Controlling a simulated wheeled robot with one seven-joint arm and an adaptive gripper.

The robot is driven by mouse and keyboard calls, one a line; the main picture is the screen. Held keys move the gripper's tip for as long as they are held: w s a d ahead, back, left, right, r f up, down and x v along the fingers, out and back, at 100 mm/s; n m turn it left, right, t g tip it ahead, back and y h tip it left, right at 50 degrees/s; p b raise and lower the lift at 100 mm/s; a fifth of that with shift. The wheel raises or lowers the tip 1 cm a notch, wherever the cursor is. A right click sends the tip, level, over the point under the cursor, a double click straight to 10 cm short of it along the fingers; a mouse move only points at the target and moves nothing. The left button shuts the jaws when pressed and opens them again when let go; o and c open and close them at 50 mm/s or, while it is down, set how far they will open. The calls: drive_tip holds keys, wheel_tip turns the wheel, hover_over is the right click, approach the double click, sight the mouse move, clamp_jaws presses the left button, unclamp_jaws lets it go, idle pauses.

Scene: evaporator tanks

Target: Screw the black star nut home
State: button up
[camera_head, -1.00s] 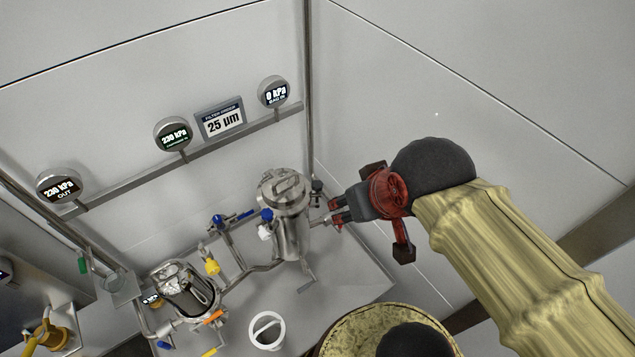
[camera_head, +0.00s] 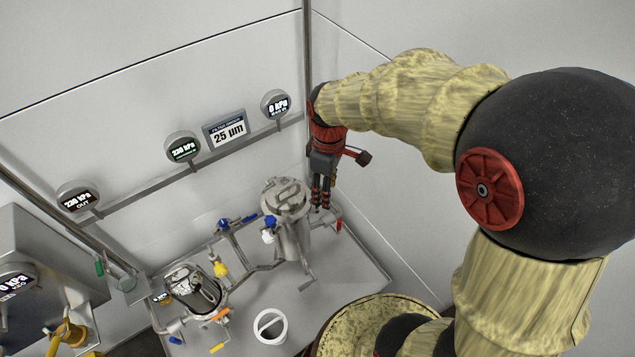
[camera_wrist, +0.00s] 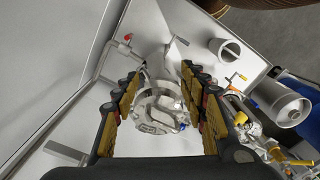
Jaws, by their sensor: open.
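The closed steel filter housing (camera_head: 291,236) stands upright on the bench, with a round lid on top. My gripper (camera_head: 320,207) points down just right of the lid, its fingers apart. In the wrist view the open fingers (camera_wrist: 161,78) frame the housing lid (camera_wrist: 156,108), which lies beyond them; nothing is clearly seen held. I cannot make out the black star nut now; the fingers cover the spot right of the lid where a small dark knob showed before. Whether the fingers are around it or beside it, I cannot tell.
A second steel housing (camera_head: 194,288) with coloured valve handles stands left. A white open cylinder (camera_head: 270,326) stands at the bench front. Gauges and a "25 µm" sign (camera_head: 225,130) sit on a wall rail. A vertical pole (camera_head: 307,60) rises close behind my gripper.

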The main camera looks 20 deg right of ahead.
drive_tip(key=w+n, duration=0.2)
drive_tip(key=n, duration=0.1)
drive_tip(key=w+n, duration=0.2)
drive_tip(key=n, duration=0.2)
drive_tip(key=w+f+n, duration=0.1)
drive_tip(key=w+n, duration=0.1)
drive_tip(key=n, duration=0.1)
drive_tip(key=shift+w+f+n, duration=0.1)
drive_tip(key=shift+w+n, duration=0.1)
drive_tip(key=shift+n, duration=0.2)
drive_tip(key=n, duration=0.3)
drive_tip(key=shift+f+b, duration=0.3)
drive_tip(key=shift+f, duration=3.55)
drive_tip(key=shift+c, duration=0.2)
clamp_jaws()
